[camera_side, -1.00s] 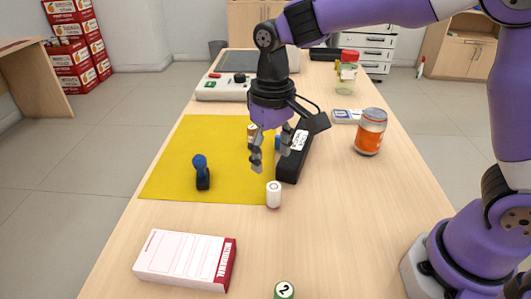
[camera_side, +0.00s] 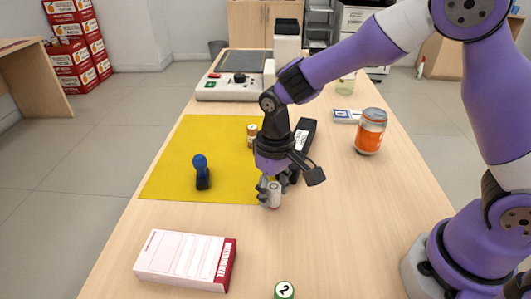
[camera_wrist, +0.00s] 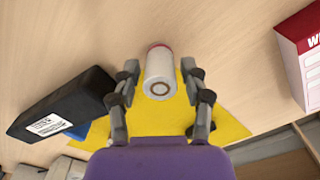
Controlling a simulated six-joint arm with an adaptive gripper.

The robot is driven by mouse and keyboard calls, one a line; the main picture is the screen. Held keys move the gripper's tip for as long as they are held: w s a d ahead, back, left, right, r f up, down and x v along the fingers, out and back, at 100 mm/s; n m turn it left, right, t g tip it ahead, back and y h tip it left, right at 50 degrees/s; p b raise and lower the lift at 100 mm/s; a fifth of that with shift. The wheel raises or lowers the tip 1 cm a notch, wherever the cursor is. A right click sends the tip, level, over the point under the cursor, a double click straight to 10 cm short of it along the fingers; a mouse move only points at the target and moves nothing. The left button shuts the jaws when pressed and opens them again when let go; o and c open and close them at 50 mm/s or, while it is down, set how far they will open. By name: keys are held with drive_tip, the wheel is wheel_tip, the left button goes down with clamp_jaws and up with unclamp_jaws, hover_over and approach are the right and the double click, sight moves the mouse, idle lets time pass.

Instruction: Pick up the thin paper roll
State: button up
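The thin paper roll (camera_side: 274,194) is a small white cylinder standing upright on the wooden counter, by the near right corner of the yellow mat. In the wrist view the roll (camera_wrist: 160,73) shows its round end with a dark core hole and a reddish far edge. My gripper (camera_side: 268,187) points down at the roll, with its fingers around it. In the wrist view the fingers are open on either side of the roll, with a visible gap on both sides. The fingers partly hide the roll in the side view.
A long black box with a white label (camera_side: 303,138) lies just behind my gripper; it is on the left in the wrist view (camera_wrist: 65,105). A white-and-red box (camera_side: 185,259) lies in front. An orange jar (camera_side: 370,132) stands right.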

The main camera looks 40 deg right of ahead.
drive_tip(key=c, duration=0.3)
drive_tip(key=shift+c, duration=0.2)
drive_tip(key=shift+r, duration=0.1)
